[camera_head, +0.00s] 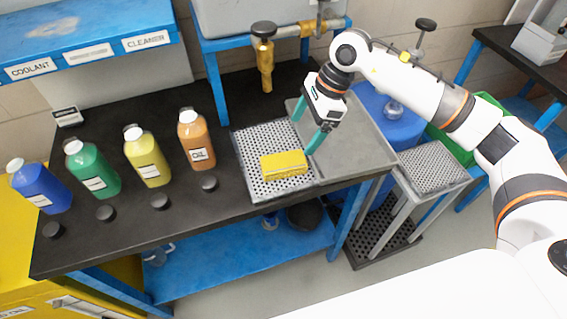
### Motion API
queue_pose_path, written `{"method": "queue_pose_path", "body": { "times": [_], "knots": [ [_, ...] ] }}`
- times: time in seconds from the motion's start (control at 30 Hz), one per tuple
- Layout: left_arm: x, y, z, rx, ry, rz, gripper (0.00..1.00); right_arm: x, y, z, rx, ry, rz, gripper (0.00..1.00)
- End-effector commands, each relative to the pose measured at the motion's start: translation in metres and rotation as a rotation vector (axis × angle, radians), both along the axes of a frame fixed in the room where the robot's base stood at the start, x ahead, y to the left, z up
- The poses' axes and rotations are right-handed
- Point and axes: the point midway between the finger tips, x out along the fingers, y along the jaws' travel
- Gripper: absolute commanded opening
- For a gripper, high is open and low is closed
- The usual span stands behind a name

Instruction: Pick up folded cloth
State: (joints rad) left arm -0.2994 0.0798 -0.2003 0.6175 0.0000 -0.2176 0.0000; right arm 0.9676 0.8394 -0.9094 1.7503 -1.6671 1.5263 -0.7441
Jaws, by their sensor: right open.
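A yellow folded cloth (284,164), a small block-like bundle, lies on a perforated metal tray (252,145) on the black bench. My right gripper (302,137) comes in from the right, above and just behind the cloth, with its teal fingers spread apart. Nothing is between the fingers, and they look clear of the cloth. My left gripper is not in the picture.
Blue, green, yellow and orange bottles (196,140) stand left of the tray, with several black caps (208,184) in front. A brass tap (264,55) hangs behind the tray. A plain grey tray surface (350,150) lies to the right.

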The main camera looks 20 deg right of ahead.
Motion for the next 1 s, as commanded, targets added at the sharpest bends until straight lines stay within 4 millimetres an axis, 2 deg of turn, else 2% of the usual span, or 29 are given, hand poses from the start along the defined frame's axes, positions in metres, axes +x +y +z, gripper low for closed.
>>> {"method": "queue_pose_path", "body": {
  "times": [0.2,0.53,0.73,1.0],
  "knots": [
    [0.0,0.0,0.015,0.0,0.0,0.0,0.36,-0.001,0.017,-0.034,0.004,0.007,0.004,0.87],
    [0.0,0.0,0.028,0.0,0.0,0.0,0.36,0.003,0.028,-0.062,0.006,0.006,0.001,0.87],
    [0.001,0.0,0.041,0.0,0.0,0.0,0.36,0.007,0.039,-0.091,0.006,0.006,0.0,0.87],
    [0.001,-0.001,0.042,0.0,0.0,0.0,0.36,0.008,0.043,-0.103,0.007,0.002,0.001,0.87]
  ]
}}
